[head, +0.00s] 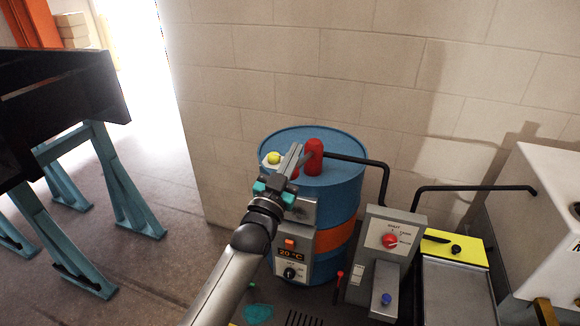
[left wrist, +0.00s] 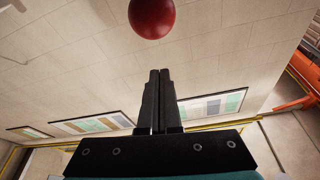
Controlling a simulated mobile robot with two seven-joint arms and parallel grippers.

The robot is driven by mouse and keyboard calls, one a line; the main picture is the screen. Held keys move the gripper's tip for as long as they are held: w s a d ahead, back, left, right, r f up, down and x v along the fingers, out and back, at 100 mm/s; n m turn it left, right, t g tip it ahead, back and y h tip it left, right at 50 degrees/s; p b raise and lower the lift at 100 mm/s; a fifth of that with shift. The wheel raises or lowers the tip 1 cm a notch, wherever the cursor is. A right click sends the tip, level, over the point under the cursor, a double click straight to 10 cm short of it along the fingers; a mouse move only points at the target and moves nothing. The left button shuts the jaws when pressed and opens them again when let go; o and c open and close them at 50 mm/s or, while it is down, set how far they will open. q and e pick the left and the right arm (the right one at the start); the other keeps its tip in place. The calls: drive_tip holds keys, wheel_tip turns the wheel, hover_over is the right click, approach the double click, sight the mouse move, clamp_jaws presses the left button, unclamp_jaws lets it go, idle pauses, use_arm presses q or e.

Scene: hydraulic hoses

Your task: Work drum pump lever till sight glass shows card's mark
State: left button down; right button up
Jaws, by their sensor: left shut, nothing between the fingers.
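The blue drum (head: 340,205) with an orange band stands against the wall in the head view. A red, round-topped upright part (head: 314,158) stands on its lid, with a black pipe leading off to the right. My left gripper (head: 297,151) is over the near side of the lid, shut and empty, close to the red part; contact cannot be told. In the left wrist view a red ball (left wrist: 152,17) shows beyond the shut fingertips (left wrist: 160,73), apart from them in the picture. I cannot make out the lever, sight glass or marked card for certain. My right gripper is out of view.
A control box showing 20 °C (head: 291,252) is in front of the drum. A grey panel with a red knob (head: 390,241) and a yellow-topped unit (head: 456,249) stand right of it. A teal-legged bench (head: 125,190) is at left, with open floor between.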

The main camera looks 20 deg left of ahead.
use_arm(q)
drive_tip(key=shift+s+a+f, duration=0.1)
drive_tip(key=shift+a+f, duration=0.1)
drive_tip(key=shift+f, duration=0.8)
drive_tip(key=shift+s+a+f, duration=0.1)
drive_tip(key=shift+a+f, duration=0.05)
drive_tip(key=shift+f, duration=0.8)
